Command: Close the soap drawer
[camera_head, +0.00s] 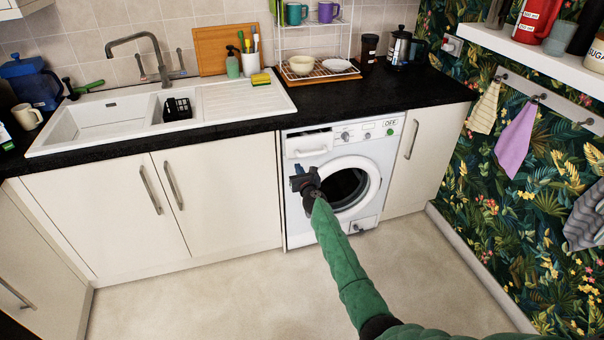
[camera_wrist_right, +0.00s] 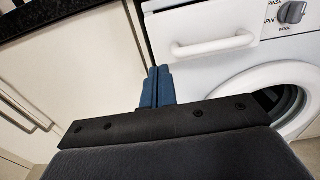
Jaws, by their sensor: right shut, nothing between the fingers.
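The white soap drawer (camera_head: 309,143) is at the upper left of the washing machine (camera_head: 300,215). Its front seems to stand out from the panel, so it looks partly open. In the right wrist view the drawer front (camera_wrist_right: 192,22) and its white bar handle (camera_wrist_right: 213,46) are at the top, right of centre. My right gripper (camera_head: 297,177) is shut and empty, with its blue fingers (camera_wrist_right: 157,76) together. It is below the drawer, near the machine's left edge, and appears apart from the drawer. My left gripper is not in view.
The round door (camera_head: 374,184) of the machine is beside my right gripper and appears shut. A black worktop (camera_head: 330,112) overhangs above the drawer. A cream cupboard (camera_head: 235,195) is on the left and another (camera_head: 422,155) on the right. The floor (camera_head: 220,300) in front is clear.

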